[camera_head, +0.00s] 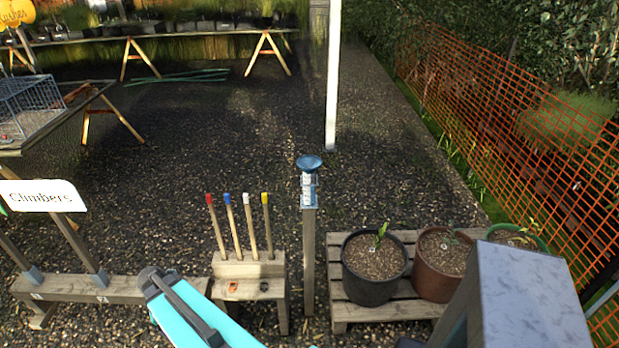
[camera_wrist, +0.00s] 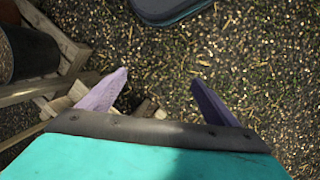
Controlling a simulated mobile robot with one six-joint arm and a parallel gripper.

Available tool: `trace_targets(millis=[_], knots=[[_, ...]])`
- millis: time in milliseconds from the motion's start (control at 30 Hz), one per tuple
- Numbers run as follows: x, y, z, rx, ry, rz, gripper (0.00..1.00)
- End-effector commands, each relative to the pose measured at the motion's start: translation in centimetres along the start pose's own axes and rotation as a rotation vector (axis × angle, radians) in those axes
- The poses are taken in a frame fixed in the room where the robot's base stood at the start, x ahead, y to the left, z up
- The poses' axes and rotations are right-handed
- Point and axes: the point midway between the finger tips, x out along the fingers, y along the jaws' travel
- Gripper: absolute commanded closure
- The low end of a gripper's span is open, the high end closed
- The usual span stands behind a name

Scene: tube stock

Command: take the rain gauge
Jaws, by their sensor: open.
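The rain gauge (camera_head: 310,178) has a dark blue funnel on top of a pale marked tube. It is held upright near the top of a wooden post (camera_head: 308,262) in the middle of the head view. The gauge does not show in the wrist view. My gripper (camera_wrist: 158,84) shows in the wrist view with its two pale purple fingers spread apart and nothing between them. It points down over gravel, apart from the gauge. The gripper's fingers cannot be made out in the head view.
Left of the post, a wooden stand (camera_head: 249,270) holds several colour-tipped stakes. Right of it, a pallet (camera_head: 352,317) bears a black pot (camera_head: 374,285) and other pots. A white pole (camera_head: 333,80) stands behind. Orange mesh fencing (camera_head: 500,100) runs along the right. Gravel behind the gauge is open.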

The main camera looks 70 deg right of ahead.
Motion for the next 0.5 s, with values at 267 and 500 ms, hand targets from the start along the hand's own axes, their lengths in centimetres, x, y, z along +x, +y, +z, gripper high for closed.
trace_targets(millis=[267,500], knots=[[-7.8,7.5,-5.5,0.234,0.074,-0.013,0.16],[-14.5,15.1,-8.5,0.439,0.135,-0.018,0.16]])
